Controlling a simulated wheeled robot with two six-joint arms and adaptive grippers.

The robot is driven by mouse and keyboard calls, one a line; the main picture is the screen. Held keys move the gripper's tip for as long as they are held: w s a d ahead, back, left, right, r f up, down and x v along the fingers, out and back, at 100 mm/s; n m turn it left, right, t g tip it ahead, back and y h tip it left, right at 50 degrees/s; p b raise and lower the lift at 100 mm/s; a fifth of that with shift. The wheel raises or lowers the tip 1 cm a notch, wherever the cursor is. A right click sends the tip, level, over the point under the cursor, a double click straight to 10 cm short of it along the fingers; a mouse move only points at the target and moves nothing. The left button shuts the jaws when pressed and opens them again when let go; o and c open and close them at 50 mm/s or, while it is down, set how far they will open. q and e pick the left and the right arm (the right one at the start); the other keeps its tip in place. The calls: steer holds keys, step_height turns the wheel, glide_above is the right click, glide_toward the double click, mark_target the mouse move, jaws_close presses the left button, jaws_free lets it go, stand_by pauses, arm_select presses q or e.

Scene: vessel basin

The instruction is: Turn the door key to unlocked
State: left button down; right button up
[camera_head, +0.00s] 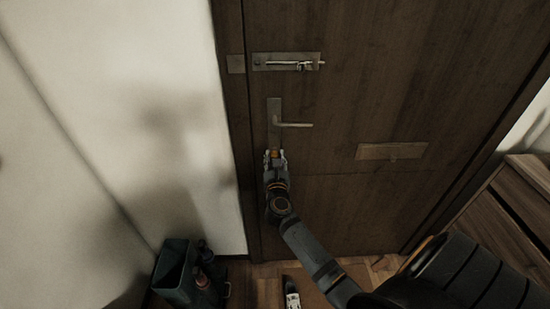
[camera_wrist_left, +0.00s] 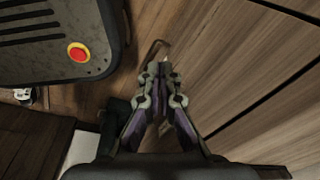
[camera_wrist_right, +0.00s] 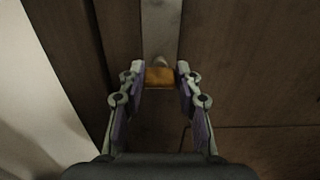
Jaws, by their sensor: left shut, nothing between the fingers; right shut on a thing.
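The door (camera_head: 360,100) is dark wood and stands closed. Its metal handle plate (camera_head: 275,118) carries a lever (camera_head: 296,125) pointing right. Below the lever, an orange-brown key (camera_wrist_right: 159,77) sits at the lower end of the plate; its broad head spans sideways between the fingers. My right gripper (camera_head: 275,158) is at the key, and in the right wrist view its fingers (camera_wrist_right: 159,80) are shut on the key's two sides. The lock's inside is hidden. My left gripper (camera_wrist_left: 156,72) is shut and empty, over the floor beside wooden furniture.
A slide bolt (camera_head: 290,62) is mounted above the handle. A mail-slot plate (camera_head: 391,151) is on the door to the right. A dark bin (camera_head: 178,270) stands at lower left by the white wall (camera_head: 120,120). A wooden cabinet (camera_head: 510,205) is at the right.

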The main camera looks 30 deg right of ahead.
steer(key=shift+a+r+n+p, duration=0.1)
steer(key=shift+r+n+p, duration=0.1)
steer(key=shift+n+p, duration=1.55)
steer(key=n+p, duration=0.3)
steer(key=n, duration=0.1)
steer(key=shift+w+n, duration=0.1)
steer(key=shift+n, duration=0.25)
steer(key=n+p, duration=0.1)
steer(key=n, duration=0.1)
steer(key=n+p, duration=0.2)
steer(key=n, duration=0.1)
steer(key=shift+a+f+p, duration=0.1)
steer(key=shift+f+p, duration=0.1)
steer(key=shift+p, duration=0.1)
steer(key=n+p, duration=0.2)
steer(key=n, duration=0.2)
steer(key=shift+f, duration=0.15)
steer(key=shift+n, duration=0.4)
steer(key=shift+f, duration=0.1)
steer(key=o, duration=1.2)
steer(key=shift+c, duration=0.2)
